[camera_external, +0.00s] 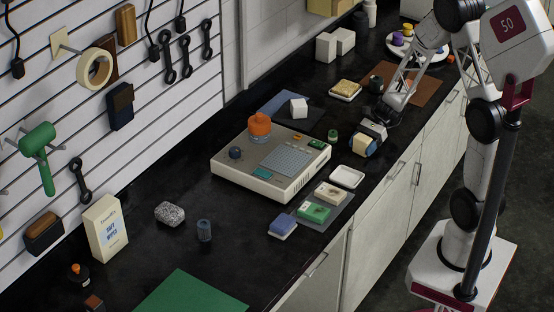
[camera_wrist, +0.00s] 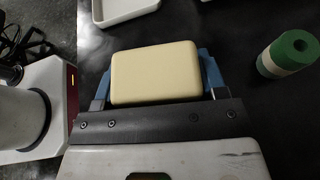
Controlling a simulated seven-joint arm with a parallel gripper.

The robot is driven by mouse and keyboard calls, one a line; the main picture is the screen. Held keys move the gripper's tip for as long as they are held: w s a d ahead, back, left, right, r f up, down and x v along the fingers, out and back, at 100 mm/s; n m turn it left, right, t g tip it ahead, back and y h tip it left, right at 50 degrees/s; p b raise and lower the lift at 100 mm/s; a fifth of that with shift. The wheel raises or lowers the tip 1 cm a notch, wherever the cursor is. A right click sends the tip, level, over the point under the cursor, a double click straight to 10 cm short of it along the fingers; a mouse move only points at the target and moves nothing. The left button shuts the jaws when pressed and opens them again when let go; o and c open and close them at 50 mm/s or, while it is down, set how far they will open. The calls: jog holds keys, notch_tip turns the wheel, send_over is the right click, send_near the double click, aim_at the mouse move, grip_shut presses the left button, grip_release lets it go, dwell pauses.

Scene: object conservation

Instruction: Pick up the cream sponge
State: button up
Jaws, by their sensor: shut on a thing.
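The cream sponge (camera_wrist: 155,73) is a pale, rounded block between the blue fingers of my gripper (camera_wrist: 155,80) in the wrist view. One finger touches each short end, and the gripper is shut on it. In the external view the cream sponge (camera_external: 360,146) shows at the tip of my gripper (camera_external: 366,142), near the counter's front edge, to the right of the white device. I cannot tell whether the sponge is lifted clear of the black counter.
An empty white tray (camera_external: 347,177) lies close by, toward the viewer. A small green-topped cylinder (camera_external: 332,136) stands left of my gripper. The beige device (camera_external: 270,160) with an orange item on top fills the counter's middle. A grey mat (camera_external: 337,212) holds pale and green blocks.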

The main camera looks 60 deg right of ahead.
aim_at(359, 140)
jog(key=shift+r, duration=0.15)
jog(key=shift+r, duration=0.8)
jog(key=shift+s+r, duration=0.15)
jog(key=shift+r, duration=0.75)
jog(key=s, duration=0.5)
jog(key=s+a+r, duration=0.1)
jog(key=s, duration=0.4)
jog(key=s+a, duration=0.1)
jog(key=s, duration=0.4)
jog(key=shift+s+a+r, duration=0.1)
jog(key=shift+s+r, duration=0.05)
jog(key=shift+s, duration=0.15)
